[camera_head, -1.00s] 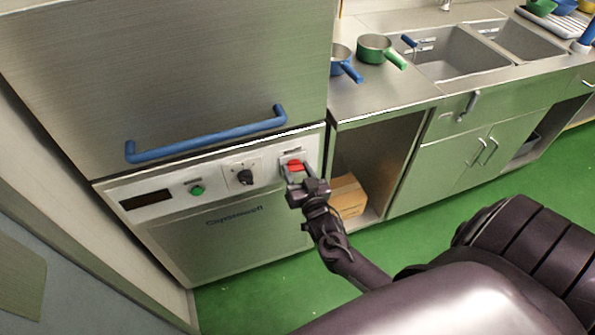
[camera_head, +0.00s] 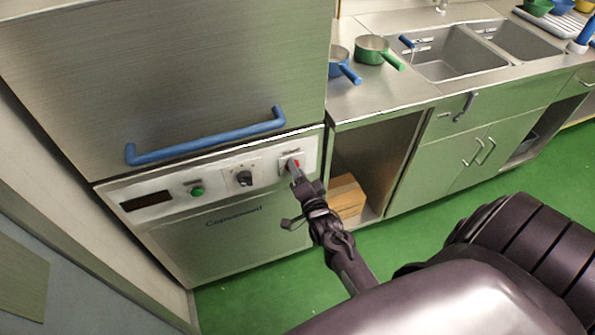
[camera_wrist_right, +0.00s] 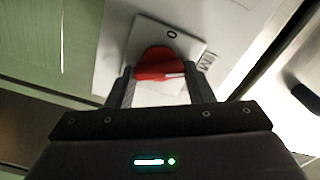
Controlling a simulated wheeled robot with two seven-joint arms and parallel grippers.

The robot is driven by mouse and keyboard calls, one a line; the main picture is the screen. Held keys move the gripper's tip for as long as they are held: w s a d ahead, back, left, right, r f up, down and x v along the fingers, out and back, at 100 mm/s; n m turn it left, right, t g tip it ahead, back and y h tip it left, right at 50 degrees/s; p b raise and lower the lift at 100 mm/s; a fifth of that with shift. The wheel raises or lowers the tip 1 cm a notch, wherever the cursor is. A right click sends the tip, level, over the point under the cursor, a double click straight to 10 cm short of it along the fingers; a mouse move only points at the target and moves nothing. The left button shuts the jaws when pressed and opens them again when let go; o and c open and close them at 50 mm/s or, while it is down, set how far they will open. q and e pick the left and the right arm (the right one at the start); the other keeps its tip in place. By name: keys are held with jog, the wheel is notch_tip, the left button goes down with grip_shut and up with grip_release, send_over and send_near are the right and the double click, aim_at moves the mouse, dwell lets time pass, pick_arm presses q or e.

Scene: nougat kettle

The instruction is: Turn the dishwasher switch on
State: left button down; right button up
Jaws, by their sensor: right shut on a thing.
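The dishwasher (camera_head: 234,228) stands at the left, with a pale control panel (camera_head: 222,180) across its front. At the panel's right end is the red switch (camera_head: 297,163), mostly covered by my right gripper (camera_head: 293,168) in the head view. In the right wrist view the red switch (camera_wrist_right: 158,62) sits on a square plate (camera_wrist_right: 193,50) marked "0" and lies between the two fingers of my right gripper (camera_wrist_right: 158,88). The right gripper is shut on it. My left gripper is not in view.
A black knob (camera_head: 244,178) and a green button (camera_head: 197,191) sit left of the switch. A blue handle (camera_head: 205,139) runs above the panel. A cardboard box (camera_head: 346,196) lies in the open cabinet to the right. Green floor (camera_head: 440,228) is clear in front.

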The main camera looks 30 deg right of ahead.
jog(key=m, duration=0.5)
jog(key=shift+f+p, duration=0.15)
jog(key=shift+p, duration=0.25)
jog(key=shift+m, duration=0.3)
jog(key=o, duration=1)
